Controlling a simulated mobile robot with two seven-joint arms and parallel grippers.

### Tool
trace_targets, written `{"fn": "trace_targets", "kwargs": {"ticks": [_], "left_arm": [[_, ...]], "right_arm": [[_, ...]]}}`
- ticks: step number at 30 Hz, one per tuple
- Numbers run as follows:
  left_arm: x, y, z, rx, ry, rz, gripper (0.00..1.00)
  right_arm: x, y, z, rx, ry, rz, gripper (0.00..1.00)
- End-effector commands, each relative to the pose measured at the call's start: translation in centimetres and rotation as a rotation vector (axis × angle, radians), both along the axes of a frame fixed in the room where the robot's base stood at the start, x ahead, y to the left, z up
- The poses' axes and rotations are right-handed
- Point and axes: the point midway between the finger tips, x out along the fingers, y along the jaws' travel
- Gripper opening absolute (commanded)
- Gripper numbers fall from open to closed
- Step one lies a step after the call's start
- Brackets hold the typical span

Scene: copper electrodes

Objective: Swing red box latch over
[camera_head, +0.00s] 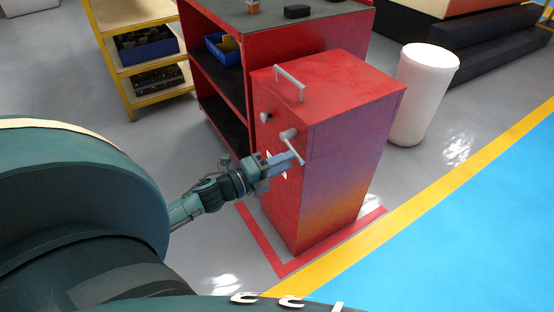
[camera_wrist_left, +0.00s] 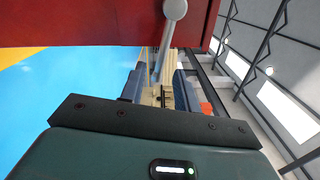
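The red box (camera_head: 340,165) stands upright on the floor in the middle of the head view. Its grey latch is a round pivot with a thin bar (camera_head: 294,149) slanting down to the right on the front face. In the left wrist view the latch (camera_wrist_left: 165,42) hangs from its pivot down toward the fingers. My left gripper (camera_head: 283,161) is at the latch bar's lower end; its fingers (camera_wrist_left: 160,88) look apart, with the bar's end in line with the gap. Whether they touch the bar, I cannot tell. My right gripper is not in view.
A red shelf unit (camera_head: 222,95) is right behind. A white bin (camera_head: 424,92) stands to the right.

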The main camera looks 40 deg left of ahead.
Motion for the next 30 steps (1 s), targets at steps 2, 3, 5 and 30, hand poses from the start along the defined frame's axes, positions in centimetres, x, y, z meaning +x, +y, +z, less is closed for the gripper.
{"fn": "trace_targets", "kwargs": {"ticks": [2, 3, 5, 30], "left_arm": [[1.0, -0.4, -0.1, 0.002, -0.003, -0.001, 0.32], [1.4, -0.5, -0.1, 0.002, -0.002, -0.001, 0.32], [1.9, -0.7, -0.1, 0.002, -0.001, 0.000, 0.32], [2.3, -1.0, 0.0, 0.000, 0.000, 0.000, 0.15]], "right_arm": [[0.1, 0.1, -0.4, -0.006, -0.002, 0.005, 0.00], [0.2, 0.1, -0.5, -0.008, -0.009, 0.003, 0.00], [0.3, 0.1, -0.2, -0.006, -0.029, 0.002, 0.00], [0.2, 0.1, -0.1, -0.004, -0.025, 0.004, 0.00]]}}
